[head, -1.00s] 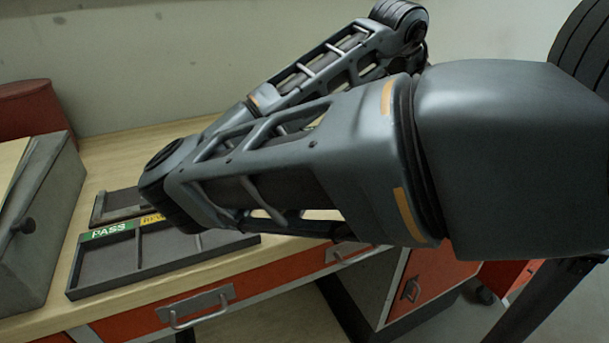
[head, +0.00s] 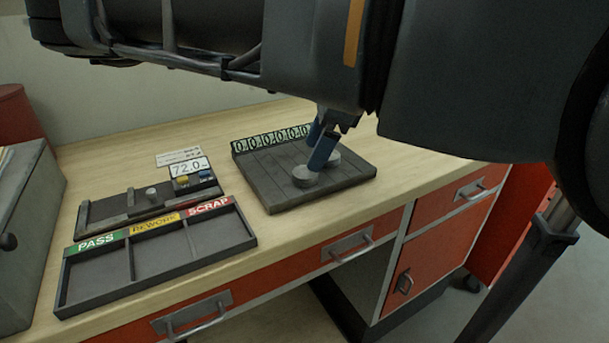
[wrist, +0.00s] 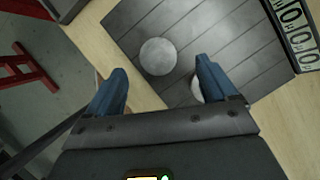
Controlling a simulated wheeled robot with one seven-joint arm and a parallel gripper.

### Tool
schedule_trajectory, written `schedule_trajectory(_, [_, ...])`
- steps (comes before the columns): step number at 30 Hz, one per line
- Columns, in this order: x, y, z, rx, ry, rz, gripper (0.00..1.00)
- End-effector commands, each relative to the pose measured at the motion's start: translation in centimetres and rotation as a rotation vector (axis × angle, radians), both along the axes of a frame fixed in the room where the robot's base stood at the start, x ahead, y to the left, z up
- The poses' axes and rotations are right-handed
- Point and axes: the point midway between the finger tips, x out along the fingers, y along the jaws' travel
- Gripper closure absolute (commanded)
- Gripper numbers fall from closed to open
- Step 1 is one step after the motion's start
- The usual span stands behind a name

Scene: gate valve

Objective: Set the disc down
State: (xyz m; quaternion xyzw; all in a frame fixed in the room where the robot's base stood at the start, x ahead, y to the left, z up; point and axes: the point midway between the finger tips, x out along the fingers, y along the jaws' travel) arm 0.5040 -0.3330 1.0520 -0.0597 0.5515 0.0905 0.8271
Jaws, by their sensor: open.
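A grey round disc (head: 305,177) lies on the dark slatted board (head: 270,187) on the bench. In the wrist view the disc (wrist: 157,56) shows whole on the slats, ahead of the gap between my blue fingers. A second disc (head: 333,158) is on the board behind the fingers; in the wrist view it (wrist: 196,88) is mostly hidden by the right finger. My gripper (head: 318,148) is over the board with its fingers pointing down. In the wrist view my gripper (wrist: 160,68) is open, with nothing held. Whether a finger touches a disc I cannot tell.
A three-part tray (head: 130,285) labelled PASS, REWORK and SCRAP stands left of the board, empty. Behind it is a gauge fixture (head: 145,200) with a 72.0 display (head: 188,168). A numbered strip (head: 270,138) edges the board. A grey box (head: 25,235) stands at far left.

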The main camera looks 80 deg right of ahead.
Motion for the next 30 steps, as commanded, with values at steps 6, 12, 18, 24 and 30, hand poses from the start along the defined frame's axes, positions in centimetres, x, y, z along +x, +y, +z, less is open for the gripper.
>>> schedule_trajectory(6, [0.9, 0.6, -2.9, 0.001, 0.001, 0.002, 0.14])
schedule_trajectory(12, [1.5, 0.7, -4.4, 0.0, 0.002, 0.0, 0.14])
schedule_trajectory(18, [1.5, 0.7, -4.5, -0.001, 0.002, 0.0, 0.14])
schedule_trajectory(24, [1.5, 0.7, -4.5, -0.001, 0.002, 0.0, 0.32])
schedule_trajectory(30, [1.5, 0.7, -4.5, -0.001, 0.002, 0.0, 0.51])
